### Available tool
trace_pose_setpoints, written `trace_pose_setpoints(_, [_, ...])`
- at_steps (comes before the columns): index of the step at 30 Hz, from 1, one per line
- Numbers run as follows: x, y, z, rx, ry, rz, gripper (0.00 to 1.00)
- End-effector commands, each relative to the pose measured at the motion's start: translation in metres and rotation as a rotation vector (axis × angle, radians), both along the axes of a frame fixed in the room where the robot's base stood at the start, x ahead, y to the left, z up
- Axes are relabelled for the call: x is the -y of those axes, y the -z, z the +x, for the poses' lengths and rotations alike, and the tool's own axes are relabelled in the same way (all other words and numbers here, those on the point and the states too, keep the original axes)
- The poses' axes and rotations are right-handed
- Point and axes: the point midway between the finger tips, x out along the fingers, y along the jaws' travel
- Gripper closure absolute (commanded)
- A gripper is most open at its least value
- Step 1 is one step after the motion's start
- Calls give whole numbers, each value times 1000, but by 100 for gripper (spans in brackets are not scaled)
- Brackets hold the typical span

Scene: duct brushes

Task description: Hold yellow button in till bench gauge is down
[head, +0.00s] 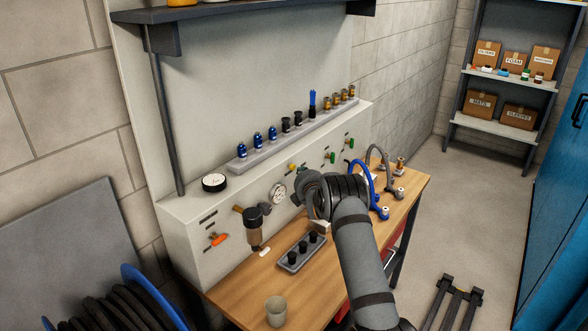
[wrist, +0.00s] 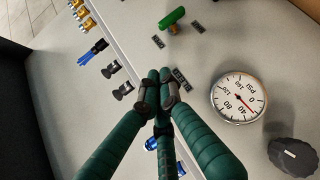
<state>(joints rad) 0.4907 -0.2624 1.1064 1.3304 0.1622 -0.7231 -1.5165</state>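A small yellow part, which looks like the yellow button (head: 291,167), sits on the sloped panel above the bench gauge (head: 278,194). In the wrist view the gauge (wrist: 238,97) appears rotated, its red needle pointing to the dial's lower right, near the 40 mark; the exact reading is unclear. My gripper (wrist: 159,78) has its green fingers brought together, nothing seen between them. The tips are over the panel beside a small dark label (wrist: 181,78). The button is not visible in the wrist view, probably behind the tips; I cannot tell whether they touch it.
A green lever (wrist: 173,18) and a dark knob (wrist: 293,157) flank the gauge area. A rail (head: 240,164) of couplings tops the panel. A filter bowl (head: 254,228), orange lever (head: 218,239), black-peg tray (head: 300,252), cup (head: 275,311) and blue hose (head: 362,176) are around the bench.

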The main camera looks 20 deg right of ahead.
Motion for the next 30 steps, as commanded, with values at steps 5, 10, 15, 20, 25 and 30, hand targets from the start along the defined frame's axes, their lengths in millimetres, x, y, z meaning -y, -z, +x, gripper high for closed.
trace_pose_setpoints(5, [0, 0, 0, 0, 0, 0, 100])
trace_pose_setpoints(10, [0, 0, 0, 0, 0, 0, 100])
trace_pose_setpoints(15, [-1, 2, 2, 1, 0, 0, 100])
trace_pose_setpoints(20, [-4, 2, 6, 0, 0, 0, 100])
trace_pose_setpoints(25, [-5, 0, 7, 0, 0, 0, 100])
trace_pose_setpoints(30, [-4, 0, 7, 0, 0, 0, 100])
